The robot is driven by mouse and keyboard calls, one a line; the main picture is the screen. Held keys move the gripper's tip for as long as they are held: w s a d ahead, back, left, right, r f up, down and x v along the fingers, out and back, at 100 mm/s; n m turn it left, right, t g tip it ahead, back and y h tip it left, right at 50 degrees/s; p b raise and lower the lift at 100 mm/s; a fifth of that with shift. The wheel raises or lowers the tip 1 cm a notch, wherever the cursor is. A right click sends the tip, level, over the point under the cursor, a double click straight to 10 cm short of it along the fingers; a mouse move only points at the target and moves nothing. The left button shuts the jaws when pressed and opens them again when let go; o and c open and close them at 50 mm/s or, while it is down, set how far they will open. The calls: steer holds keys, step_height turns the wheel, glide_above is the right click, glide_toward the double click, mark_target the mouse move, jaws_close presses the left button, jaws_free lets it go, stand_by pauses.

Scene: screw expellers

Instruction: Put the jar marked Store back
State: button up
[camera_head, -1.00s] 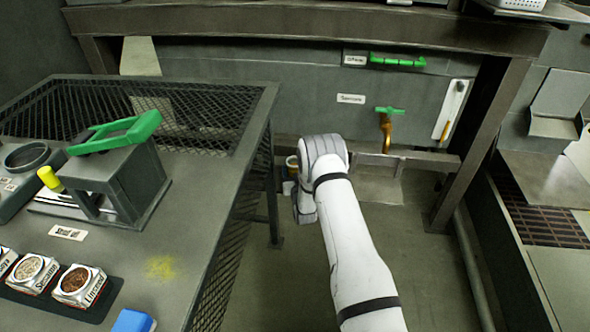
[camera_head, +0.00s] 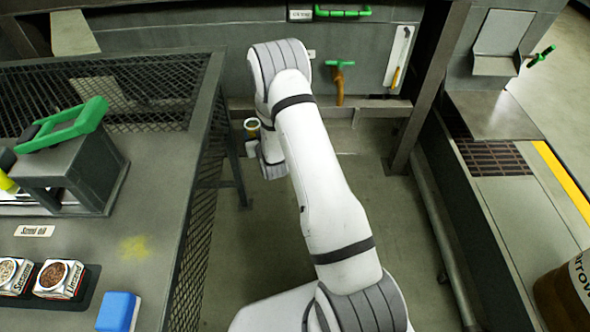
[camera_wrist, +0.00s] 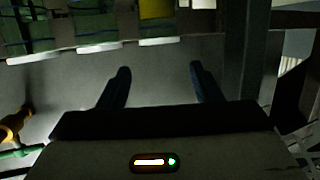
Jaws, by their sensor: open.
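My gripper (camera_wrist: 160,80) shows in the wrist view with its two dark fingers apart and nothing between them. In the head view its fingers are hidden behind my arm, which reaches toward the back wall. No jar with a readable Store mark shows. A brown jar (camera_head: 560,303) is cut off at the lower right of the head view; the visible part of its label reads "arrow". Small labelled jars stand on the left bench, one marked Linseed (camera_head: 58,279) and one partly readable beside it (camera_head: 12,275).
The left bench (camera_head: 155,190) carries a grey press with a green handle (camera_head: 70,125) and a blue block (camera_head: 118,311). A counter (camera_head: 510,205) stands right. Green items (camera_wrist: 95,25) line the wrist view's top.

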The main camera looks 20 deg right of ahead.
steer(key=s+r+g, duration=0.7)
steer(key=s+r, duration=0.4)
steer(key=r, duration=0.5)
steer(key=s+r+g, duration=0.2)
steer(key=s+r, duration=0.1)
steer(key=s, duration=0.6)
steer(key=s+r+g, duration=0.2)
steer(key=s+r, duration=0.1)
steer(key=s, duration=0.7)
steer(key=s+r+g, duration=0.2)
steer(key=s+r, duration=0.1)
steer(key=s, duration=0.7)
steer(key=shift+s+d+g, duration=0.15)
steer(key=shift+d+g, duration=0.05)
steer(key=shift+g, duration=0.2)
step_height(320, 180, up, 33)
steer(key=t+p, duration=0.1)
steer(key=p, duration=2.9)
steer(key=shift+s, duration=0.1)
